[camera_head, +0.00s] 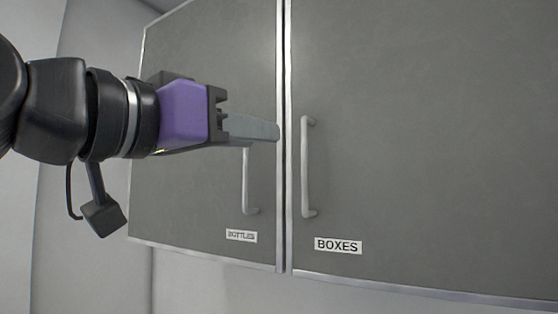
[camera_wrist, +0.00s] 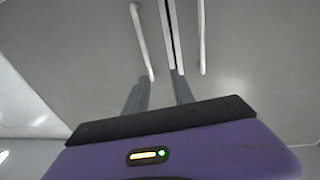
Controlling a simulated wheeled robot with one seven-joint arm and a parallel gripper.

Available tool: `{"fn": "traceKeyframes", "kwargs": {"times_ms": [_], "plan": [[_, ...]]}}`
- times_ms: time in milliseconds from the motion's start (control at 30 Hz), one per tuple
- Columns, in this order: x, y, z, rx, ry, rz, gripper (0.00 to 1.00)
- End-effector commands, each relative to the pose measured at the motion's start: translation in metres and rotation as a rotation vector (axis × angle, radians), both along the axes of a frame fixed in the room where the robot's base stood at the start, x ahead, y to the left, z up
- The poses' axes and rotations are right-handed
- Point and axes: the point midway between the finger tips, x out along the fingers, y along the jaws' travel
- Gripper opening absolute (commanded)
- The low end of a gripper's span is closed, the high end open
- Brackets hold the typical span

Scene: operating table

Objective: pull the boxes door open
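The boxes door (camera_head: 430,150) is the large grey right-hand door and looks closed. Its pale vertical bar handle (camera_head: 307,168) stands near its left edge, above a white BOXES label (camera_head: 338,245). My gripper (camera_head: 275,131), with a purple body, reaches in from the left. In the head view its tips lie left of this handle, level with its upper part, apart from it in the picture. In the wrist view the two grey fingers (camera_wrist: 160,91) are spread with nothing clamped. Two handles show beyond them; no labels are visible there, so I cannot tell which is which.
The bottles door (camera_head: 190,110) is on the left, also closed, with its own bar handle (camera_head: 247,182) just below my fingers and a BOTTLES label (camera_head: 241,236). A narrow metal-edged seam (camera_head: 285,230) parts the doors. A plain light wall lies left of the cabinet.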

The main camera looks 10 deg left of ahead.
Motion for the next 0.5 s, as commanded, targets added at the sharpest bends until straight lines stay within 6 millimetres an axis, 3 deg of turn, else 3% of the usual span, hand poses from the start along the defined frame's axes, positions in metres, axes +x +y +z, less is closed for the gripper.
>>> {"fn": "traceKeyframes", "kwargs": {"times_ms": [233, 500], "plan": [[-0.005, -0.017, -0.023, 0.056, 0.073, -0.081, 0.3], [0.024, -0.035, -0.021, 0.058, 0.073, -0.081, 0.3]]}}
